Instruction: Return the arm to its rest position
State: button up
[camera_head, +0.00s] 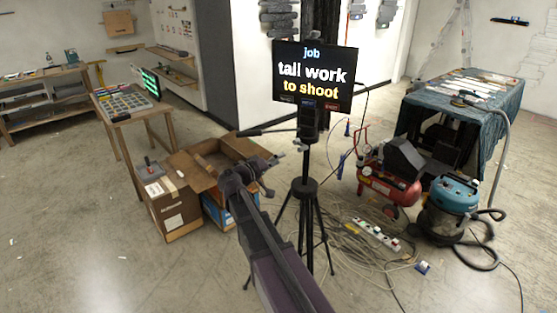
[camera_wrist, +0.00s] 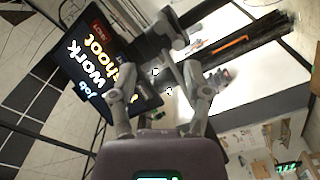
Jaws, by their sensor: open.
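My arm reaches up from the bottom of the head view, and my gripper (camera_head: 274,166) is at its far end. It is in front of the open cardboard box and left of the tripod, with nothing held. In the wrist view my gripper (camera_wrist: 163,92) shows two fingers spread apart with an empty gap. A black screen (camera_head: 314,76) with the words "job tall work to shoot" is mounted on a black tripod (camera_head: 305,187). The screen (camera_wrist: 100,65) appears turned on its side beyond the left finger in the wrist view. I cannot tell the exact gap between gripper and tripod.
A red compressor (camera_head: 388,183), a blue vacuum (camera_head: 452,195) and loose cables (camera_head: 350,232) lie right. A cloth-covered table (camera_head: 486,118) stands farther right. The left foreground floor is clear.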

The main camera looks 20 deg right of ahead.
dwell(0.3)
jog(key=s+a+f+g+y+b, duration=0.1)
jog(key=s+f+g+y, duration=0.3)
jog(key=s+f+y, duration=0.65)
jog(key=s+a+f+n+g+y, duration=0.2)
jog(key=s+a+f+y, duration=0.4)
jog(key=s+a+f, duration=0.4)
jog(key=shift+s+a+n+b, duration=0.3)
jog(key=shift+s+a+b, duration=0.15)
jog(key=shift+s+a, duration=0.3)
